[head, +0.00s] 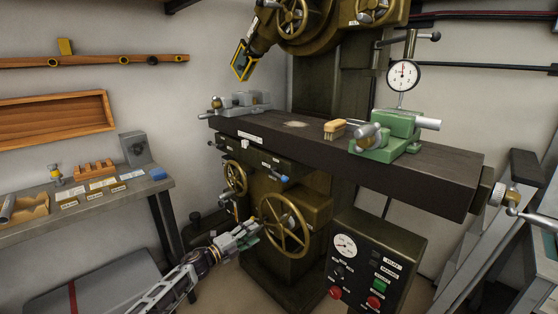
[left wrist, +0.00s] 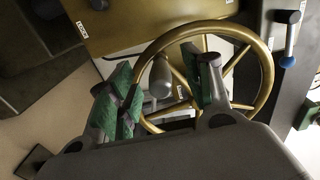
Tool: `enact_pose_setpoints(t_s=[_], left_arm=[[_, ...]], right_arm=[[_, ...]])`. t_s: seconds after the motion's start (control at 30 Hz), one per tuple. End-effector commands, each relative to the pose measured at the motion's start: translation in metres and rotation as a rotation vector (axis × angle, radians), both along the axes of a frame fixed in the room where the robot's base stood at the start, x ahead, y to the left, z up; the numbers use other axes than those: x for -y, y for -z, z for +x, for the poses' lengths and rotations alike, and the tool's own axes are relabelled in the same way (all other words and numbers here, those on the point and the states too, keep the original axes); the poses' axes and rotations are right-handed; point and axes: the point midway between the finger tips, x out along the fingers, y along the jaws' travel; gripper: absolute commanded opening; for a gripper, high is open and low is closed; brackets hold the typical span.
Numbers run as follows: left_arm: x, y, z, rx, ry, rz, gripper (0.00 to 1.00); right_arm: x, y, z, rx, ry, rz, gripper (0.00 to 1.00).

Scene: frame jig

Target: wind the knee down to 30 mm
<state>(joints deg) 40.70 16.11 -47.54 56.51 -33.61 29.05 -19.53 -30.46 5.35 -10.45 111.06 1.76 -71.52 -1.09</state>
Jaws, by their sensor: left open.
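The milling machine's olive knee (head: 262,188) sits below the long dark table. A large brass-coloured handwheel (head: 304,232) is on its front, and it also shows in the left wrist view (left wrist: 264,75). A grey rounded handle (left wrist: 161,76) stands out at the wheel's left side. My left gripper (head: 247,231) is beside the wheel's left rim, open, with green pads. In the left wrist view the handle appears between its fingers (left wrist: 165,88); I cannot tell whether either pad touches it. No readable knee height shows. My right gripper is not in view.
A smaller handwheel (head: 235,177) and a blue-tipped lever (head: 280,177) are near the knee. A control box (head: 375,262) with a gauge and buttons stands right of the wheel. The table (head: 440,172) overhangs above. A workbench (head: 85,203) is at left.

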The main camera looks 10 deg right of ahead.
Motion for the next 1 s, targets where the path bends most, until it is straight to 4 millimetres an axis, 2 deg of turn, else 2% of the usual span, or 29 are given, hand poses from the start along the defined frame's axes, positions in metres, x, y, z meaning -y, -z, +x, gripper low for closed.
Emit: enact_pose_setpoints(t_s=[0.2,0.7,1.0], left_arm=[[-0.016,-0.003,-0.012,0.000,0.000,0.000,0.50],[-0.051,-0.002,-0.038,0.001,0.000,0.001,0.50],[-0.055,-0.001,-0.040,0.001,0.000,0.000,0.50]], right_arm=[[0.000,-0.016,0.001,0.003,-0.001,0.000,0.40],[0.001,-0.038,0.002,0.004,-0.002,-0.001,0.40],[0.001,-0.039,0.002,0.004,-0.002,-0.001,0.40]])
